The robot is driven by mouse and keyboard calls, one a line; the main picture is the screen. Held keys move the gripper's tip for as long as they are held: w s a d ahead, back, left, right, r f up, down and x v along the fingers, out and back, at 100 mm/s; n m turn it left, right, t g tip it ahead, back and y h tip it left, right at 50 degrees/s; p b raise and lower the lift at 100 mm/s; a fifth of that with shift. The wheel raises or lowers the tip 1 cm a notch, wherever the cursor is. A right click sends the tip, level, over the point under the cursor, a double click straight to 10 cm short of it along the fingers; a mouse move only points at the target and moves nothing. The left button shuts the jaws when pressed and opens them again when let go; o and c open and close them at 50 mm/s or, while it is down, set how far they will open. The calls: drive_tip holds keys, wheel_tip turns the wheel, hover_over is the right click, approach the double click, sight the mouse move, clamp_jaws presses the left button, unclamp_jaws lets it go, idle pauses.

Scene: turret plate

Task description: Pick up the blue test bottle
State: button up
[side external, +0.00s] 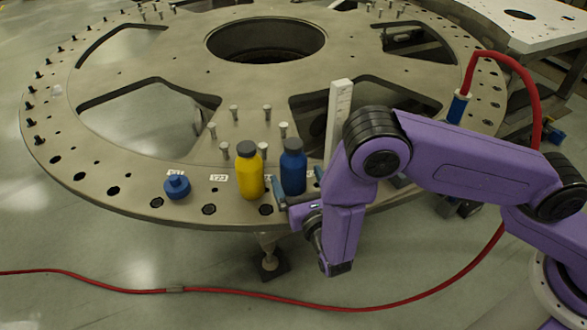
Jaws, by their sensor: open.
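The blue test bottle (292,168) stands upright on the round metal turret plate (140,192), near its front edge. It has a dark cap. A yellow bottle (249,173) with a grey cap stands just left of it. My gripper (298,194) is open, low at the plate's edge, with its fingers pointing toward the blue bottle's lower part. One finger appears in front and to the left of the bottle's base, the other to its right. I cannot tell whether either finger touches the bottle.
A blue cap-like part (177,187) sits left on the plate. Several metal bolts (267,113) stand behind the bottles. A white upright block (339,108) stands right of the blue bottle. A red hose (515,70) arches at the right, and a red cable (130,291) crosses the floor.

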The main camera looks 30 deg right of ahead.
drive_tip(key=shift+w+d+r, duration=0.1)
drive_tip(key=shift+w+d, duration=0.1)
drive_tip(key=shift+w, duration=0.85)
drive_tip(key=shift+w+d, duration=0.25)
drive_tip(key=shift+w, duration=0.85)
drive_tip(key=shift+w+d+r, duration=0.1)
drive_tip(key=shift+w+d, duration=0.1)
drive_tip(key=shift+w, duration=0.85)
drive_tip(key=shift+c, duration=0.2)
drive_tip(key=c, duration=1.4)
drive_tip(key=shift+r, duration=0.1)
